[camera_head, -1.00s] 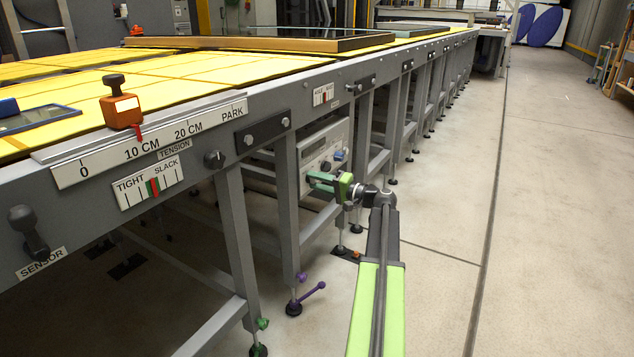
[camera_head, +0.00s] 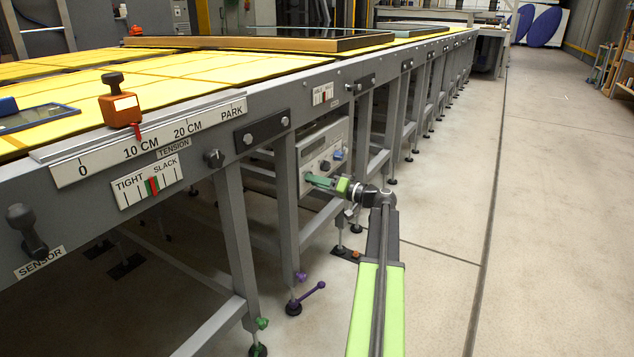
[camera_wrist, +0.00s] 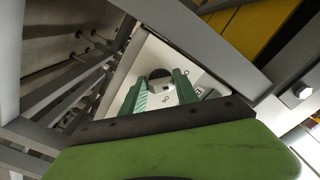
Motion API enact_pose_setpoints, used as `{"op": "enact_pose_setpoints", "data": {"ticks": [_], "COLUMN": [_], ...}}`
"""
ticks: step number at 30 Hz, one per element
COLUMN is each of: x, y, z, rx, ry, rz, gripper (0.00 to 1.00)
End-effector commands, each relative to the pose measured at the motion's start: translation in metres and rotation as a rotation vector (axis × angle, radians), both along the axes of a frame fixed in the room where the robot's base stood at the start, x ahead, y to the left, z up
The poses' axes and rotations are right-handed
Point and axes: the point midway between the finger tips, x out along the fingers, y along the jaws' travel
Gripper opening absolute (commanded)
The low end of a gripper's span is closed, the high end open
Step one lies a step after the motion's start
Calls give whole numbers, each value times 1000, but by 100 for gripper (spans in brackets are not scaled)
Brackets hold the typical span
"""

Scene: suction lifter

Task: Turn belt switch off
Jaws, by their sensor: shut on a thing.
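The control box (camera_head: 312,152) with a pale front panel is mounted under the conveyor frame, and the panel also fills the middle of the wrist view (camera_wrist: 205,75). My gripper (camera_head: 312,179) is at the lower part of this panel. In the wrist view its two green fingers (camera_wrist: 162,84) reach to the panel on either side of a dark round knob (camera_wrist: 158,74), apparently the belt switch, and are shut on it. Lettering that seems to read ON shows near the knob, seen turned. The knob's exact pointing is hard to tell. In the head view my fingers hide the knob.
The conveyor table (camera_head: 260,80) with yellow belts runs along the left. Its grey legs (camera_head: 287,215) stand close to my arm. A blue knob (camera_head: 338,154) is on the panel above my gripper. A purple lever (camera_head: 310,294) sits low at a leg.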

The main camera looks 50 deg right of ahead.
Motion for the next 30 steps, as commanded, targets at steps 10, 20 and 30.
{"op": "enact_pose_setpoints", "data": {"ticks": [10,20,30], "x": [0,0,-32], "y": [0,0,-7], "z": [0,0,0], "rx": [-3,-1,-1], "ry": [0,0,0], "rz": [1,0,-3], "gripper": [0,56,56]}}
